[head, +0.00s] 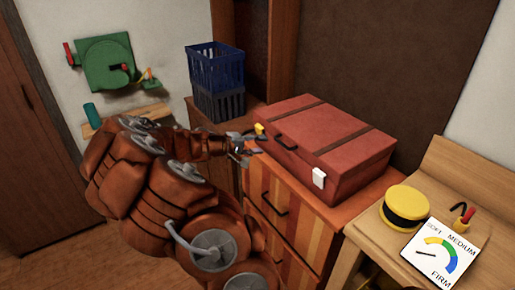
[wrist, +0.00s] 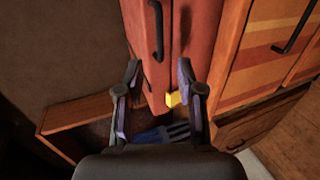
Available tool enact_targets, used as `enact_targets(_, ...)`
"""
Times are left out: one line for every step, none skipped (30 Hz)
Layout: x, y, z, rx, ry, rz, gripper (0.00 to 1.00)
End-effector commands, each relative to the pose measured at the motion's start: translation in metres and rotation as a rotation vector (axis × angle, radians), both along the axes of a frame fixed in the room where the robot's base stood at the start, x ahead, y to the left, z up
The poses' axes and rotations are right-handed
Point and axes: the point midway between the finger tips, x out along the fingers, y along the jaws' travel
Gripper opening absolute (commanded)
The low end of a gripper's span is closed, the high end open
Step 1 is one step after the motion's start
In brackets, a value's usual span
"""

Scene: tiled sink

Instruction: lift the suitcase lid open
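The red suitcase (head: 325,140) lies flat with its lid closed on the striped wooden dresser (head: 290,215). Two dark straps cross the lid. A dark handle (head: 286,142) is on its front side, with a yellow latch (head: 259,128) to the left and a white latch (head: 319,178) to the right. My gripper (head: 255,143) is open close to the yellow latch at the left front. In the wrist view my gripper (wrist: 158,72) has its fingers apart, with the suitcase (wrist: 198,35), handle (wrist: 157,30) and yellow latch (wrist: 173,99) between or beyond them. Contact cannot be told.
Blue crates (head: 216,80) stand behind the dresser's left end. At right, a wooden bench (head: 470,180) holds a yellow round object (head: 406,205) and a SOFT–MEDIUM–FIRM dial (head: 440,255). A brown wall panel (head: 370,70) rises behind the suitcase. A green wall fixture (head: 104,62) is at left.

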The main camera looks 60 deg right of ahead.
Motion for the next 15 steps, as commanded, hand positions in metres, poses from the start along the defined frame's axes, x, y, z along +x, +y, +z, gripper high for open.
enact_targets(0.000,-0.002,-0.002,-0.001,0.003,0.001,0.38)
enact_targets(-0.001,-0.003,-0.002,-0.002,0.003,0.002,0.38)
enact_targets(-0.001,-0.004,-0.002,-0.002,0.003,0.002,0.38)
enact_targets(-0.002,-0.005,-0.002,-0.002,0.003,0.002,0.38)
enact_targets(-0.003,-0.006,-0.002,-0.002,0.003,0.001,0.38)
enact_targets(-0.004,-0.008,-0.003,-0.003,0.003,0.000,0.38)
enact_targets(-0.005,-0.010,-0.004,-0.003,0.003,-0.001,0.38)
enact_targets(-0.007,-0.012,-0.005,-0.003,0.003,-0.001,0.38)
enact_targets(-0.008,-0.015,-0.006,-0.003,0.003,-0.001,0.38)
enact_targets(-0.010,-0.017,-0.007,-0.003,0.003,-0.001,0.38)
enact_targets(-0.011,-0.020,-0.008,-0.003,0.003,-0.001,0.38)
enact_targets(-0.013,-0.023,-0.009,-0.002,0.003,-0.001,0.38)
enact_targets(-0.014,-0.025,-0.010,-0.001,0.002,-0.001,0.38)
enact_targets(-0.016,-0.027,-0.012,-0.001,0.003,0.001,0.38)
enact_targets(-0.017,-0.031,-0.013,0.000,0.001,0.000,0.38)
